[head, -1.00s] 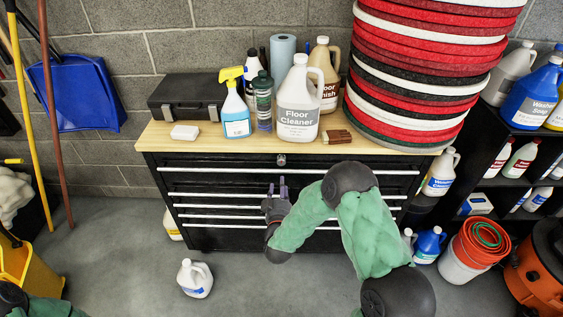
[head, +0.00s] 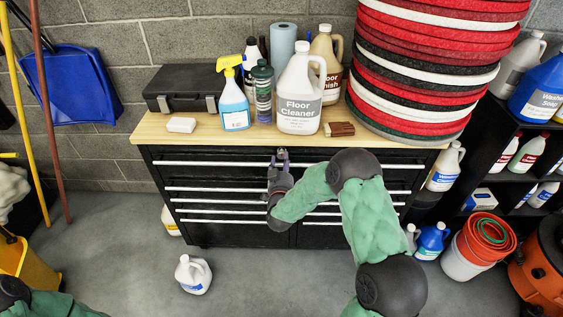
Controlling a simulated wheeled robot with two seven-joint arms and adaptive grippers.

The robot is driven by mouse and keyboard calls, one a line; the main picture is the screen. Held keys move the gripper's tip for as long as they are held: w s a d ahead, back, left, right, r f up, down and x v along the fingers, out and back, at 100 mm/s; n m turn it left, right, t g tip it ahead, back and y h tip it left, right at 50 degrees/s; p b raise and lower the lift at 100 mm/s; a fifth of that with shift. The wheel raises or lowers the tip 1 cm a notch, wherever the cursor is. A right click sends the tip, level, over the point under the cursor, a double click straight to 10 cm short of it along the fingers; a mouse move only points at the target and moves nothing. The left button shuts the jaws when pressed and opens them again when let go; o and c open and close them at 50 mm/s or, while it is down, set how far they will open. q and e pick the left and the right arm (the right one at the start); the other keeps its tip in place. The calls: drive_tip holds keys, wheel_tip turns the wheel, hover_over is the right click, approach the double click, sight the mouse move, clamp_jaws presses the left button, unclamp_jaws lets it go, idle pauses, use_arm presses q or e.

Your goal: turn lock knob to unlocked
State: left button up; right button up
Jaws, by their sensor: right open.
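The black tool chest (head: 222,155) with a wood top stands against the wall. Its lock knob is at the top centre of the front and is now hidden behind my right gripper (head: 281,154). That gripper is open, with its fingers pointing up at the knob's place just under the worktop edge. I cannot tell whether the fingers touch the knob or which way it is turned. Of my left arm only a green part shows at the bottom left; its gripper is out of view.
The worktop (head: 205,145) holds a spray bottle (head: 234,105), a Floor Cleaner jug (head: 299,95), a black case (head: 185,90) and a tall stack of round pads (head: 425,60). A white jug (head: 193,275) stands on the floor. Shelves are at the right.

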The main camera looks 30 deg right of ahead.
drive_tip(key=shift+x, duration=0.8)
drive_tip(key=shift+c, duration=0.2)
clamp_jaws()
drive_tip(key=shift+n, duration=0.3)
drive_tip(key=shift+o, duration=0.2)
unclamp_jaws()
